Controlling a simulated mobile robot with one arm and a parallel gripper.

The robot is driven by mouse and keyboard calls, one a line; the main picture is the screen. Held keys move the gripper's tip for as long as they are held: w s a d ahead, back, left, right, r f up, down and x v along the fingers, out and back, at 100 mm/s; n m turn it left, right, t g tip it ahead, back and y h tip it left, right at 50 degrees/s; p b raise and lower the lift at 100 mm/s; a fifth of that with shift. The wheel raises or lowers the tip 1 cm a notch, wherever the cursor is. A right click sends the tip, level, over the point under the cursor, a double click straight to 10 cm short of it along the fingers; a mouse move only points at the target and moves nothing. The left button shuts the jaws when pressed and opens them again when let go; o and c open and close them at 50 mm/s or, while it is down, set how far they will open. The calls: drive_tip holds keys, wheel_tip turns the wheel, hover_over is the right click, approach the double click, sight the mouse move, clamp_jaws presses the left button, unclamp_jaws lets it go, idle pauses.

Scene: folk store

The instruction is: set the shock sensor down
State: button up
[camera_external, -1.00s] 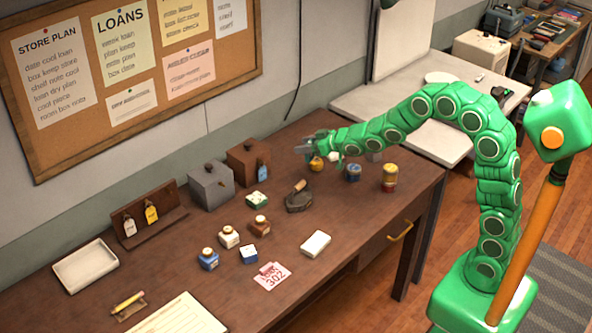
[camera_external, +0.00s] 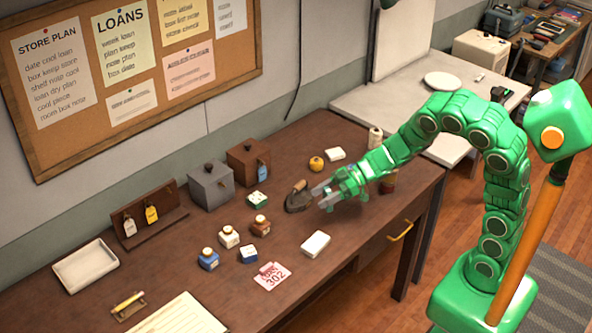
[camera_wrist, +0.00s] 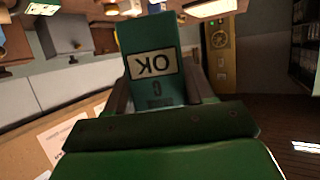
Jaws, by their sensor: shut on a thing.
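My gripper (camera_external: 323,197) is above the right part of the brown desk (camera_external: 185,255), just right of the dark flat iron (camera_external: 298,197). In the wrist view its fingers close on a teal block, the shock sensor (camera_wrist: 148,38), with a pale label reading "OK" upside down. The sensor is clear of the desk in that view, as far as I can tell. In the external view it is too small to make out between the fingers.
The desk's front right has free room.

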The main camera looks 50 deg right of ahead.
drive_tip(key=shift+n+g, duration=0.4)
drive_tip(key=shift+g, duration=0.1)
drive_tip(key=shift+w+a+f, duration=1.05)
drive_tip(key=shift+w+f, duration=0.55)
drive_tip(key=shift+f, duration=0.15)
drive_tip(key=shift+w+a+f, duration=1.1)
drive_tip(key=shift+w+f, duration=0.45)
drive_tip(key=shift+f, duration=0.2)
drive_tip(key=shift+w+a+f, duration=1.05)
drive_tip(key=shift+w+f, duration=0.55)
drive_tip(key=shift+f, duration=0.15)
drive_tip(key=shift+f+y, duration=0.3)
drive_tip(key=shift+f, duration=1.3)
drive_tip(key=shift+f, duration=0.15)
drive_tip(key=o, duration=1.1)
